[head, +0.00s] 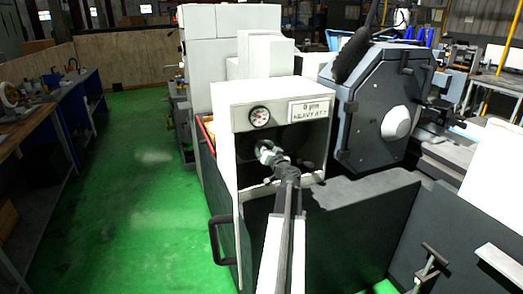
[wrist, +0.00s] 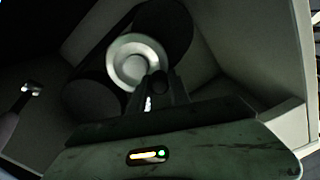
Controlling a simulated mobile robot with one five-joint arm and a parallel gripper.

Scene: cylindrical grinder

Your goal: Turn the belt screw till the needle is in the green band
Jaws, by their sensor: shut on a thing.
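The gauge (head: 259,116) is a small round dial with a dark rim on the front of the white housing. Its needle and green band are too small to read. My gripper (head: 282,166) reaches into the dark recess below the gauge. In the wrist view my gripper's two dark fingers (wrist: 158,90) are closed about a small dark round end, which appears to be the belt screw (wrist: 157,82); most of it is hidden between the fingers. A pale ringed pulley (wrist: 137,62) lies just behind it.
The white housing (head: 225,95) walls the recess closely around my gripper. A plate with lettering (head: 309,111) is right of the gauge. A dark door with a handle (head: 221,241) stands at lower left. Green floor (head: 150,190) is clear to the left.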

